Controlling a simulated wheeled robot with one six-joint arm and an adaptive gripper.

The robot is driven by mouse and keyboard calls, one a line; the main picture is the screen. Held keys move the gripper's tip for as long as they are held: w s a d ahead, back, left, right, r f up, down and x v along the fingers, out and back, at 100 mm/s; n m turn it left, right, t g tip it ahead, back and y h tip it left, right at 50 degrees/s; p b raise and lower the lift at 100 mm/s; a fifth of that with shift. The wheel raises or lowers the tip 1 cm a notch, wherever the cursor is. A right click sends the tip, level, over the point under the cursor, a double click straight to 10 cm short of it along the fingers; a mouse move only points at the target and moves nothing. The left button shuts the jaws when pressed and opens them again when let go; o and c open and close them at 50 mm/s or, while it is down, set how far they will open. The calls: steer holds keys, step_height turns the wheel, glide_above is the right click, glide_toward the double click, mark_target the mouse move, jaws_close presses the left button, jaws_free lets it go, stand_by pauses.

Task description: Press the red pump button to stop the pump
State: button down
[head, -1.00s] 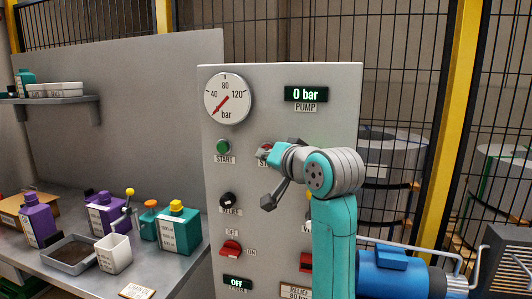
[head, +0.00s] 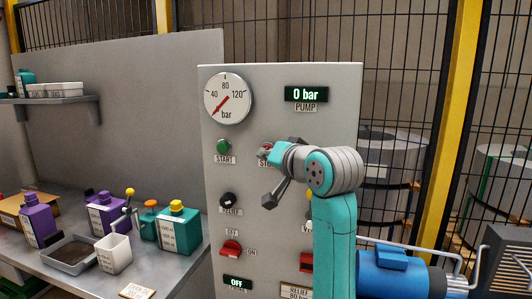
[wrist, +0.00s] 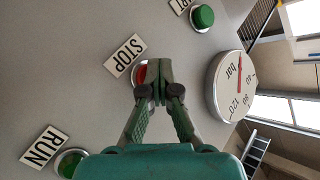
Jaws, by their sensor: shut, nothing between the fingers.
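The red stop button (head: 262,151) sits on the grey control panel (head: 285,215), above a STOP label and mostly hidden by my gripper (head: 271,151). In the wrist view, a sliver of the red button (wrist: 140,72) shows beside the fingertips of my gripper (wrist: 154,76). The fingers are shut and empty, over the button's face. I cannot tell whether they touch it. The pump display (head: 306,94) reads 0 bar. The pressure gauge (head: 228,98) has its red needle at the low end.
The green START button (head: 223,146) is left of the stop button. Below are a black relief knob (head: 228,200) and a red switch (head: 231,248). A bench with bottles (head: 179,228) stands at left. A wire fence rises behind the panel.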

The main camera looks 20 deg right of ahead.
steer(key=shift+s, duration=0.1)
steer(key=shift+s+a, duration=0.45)
steer(key=shift+s, duration=0.15)
steer(key=shift+s+a, duration=0.75)
steer(key=shift+s, duration=0.3)
steer(key=shift+s+a, duration=0.75)
steer(key=shift+s, duration=0.25)
